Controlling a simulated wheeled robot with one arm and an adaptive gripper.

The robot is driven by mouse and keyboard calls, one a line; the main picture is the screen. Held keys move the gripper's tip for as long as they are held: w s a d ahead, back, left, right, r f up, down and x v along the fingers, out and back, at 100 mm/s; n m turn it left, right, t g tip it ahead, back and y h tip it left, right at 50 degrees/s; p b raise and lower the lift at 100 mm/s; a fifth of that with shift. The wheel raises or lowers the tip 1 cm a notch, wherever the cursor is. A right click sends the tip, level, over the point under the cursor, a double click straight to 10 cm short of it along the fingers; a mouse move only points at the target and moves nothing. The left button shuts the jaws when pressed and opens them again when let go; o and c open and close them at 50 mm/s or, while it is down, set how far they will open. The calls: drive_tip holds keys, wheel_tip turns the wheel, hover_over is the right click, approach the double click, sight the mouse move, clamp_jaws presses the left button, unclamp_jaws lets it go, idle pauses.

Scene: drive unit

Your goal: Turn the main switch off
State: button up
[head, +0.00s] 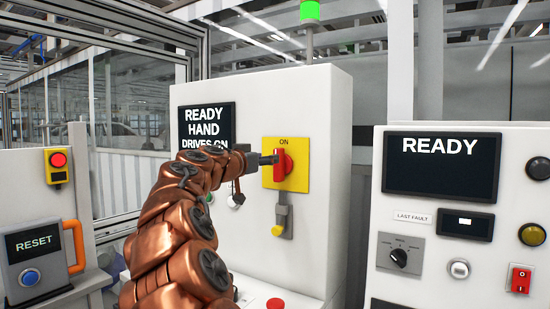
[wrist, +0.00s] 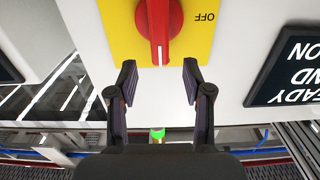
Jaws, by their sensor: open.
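The main switch is a red rotary handle (head: 283,163) on a yellow plate (head: 298,180) on the white cabinet, with "ON" printed above it. The handle stands upright in the head view. In the wrist view, which is upside down, the red handle (wrist: 158,25) has a white mark at its tip, and "OFF" is printed to one side on the yellow plate (wrist: 205,38). My gripper (wrist: 159,80) is open and empty, its fingers spread either side of the handle's line and apart from it. In the head view my gripper (head: 266,160) partly overlaps the plate's left side.
A grey latch with a yellow end (head: 279,228) hangs below the switch. The cabinet screen (head: 207,125) reads "READY HAND DRIVES ON", and a green lamp (head: 310,12) is lit above. A panel (head: 442,160) reading "READY" stands right; a RESET box (head: 40,255) stands left.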

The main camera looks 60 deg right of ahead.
sight(280, 165)
drive_tip(key=d+p, duration=0.1)
drive_tip(key=d, duration=0.5)
drive_tip(key=shift+w+f+p, duration=0.1)
drive_tip(key=shift+p, duration=0.2)
drive_tip(key=shift+a, duration=0.1)
clamp_jaws()
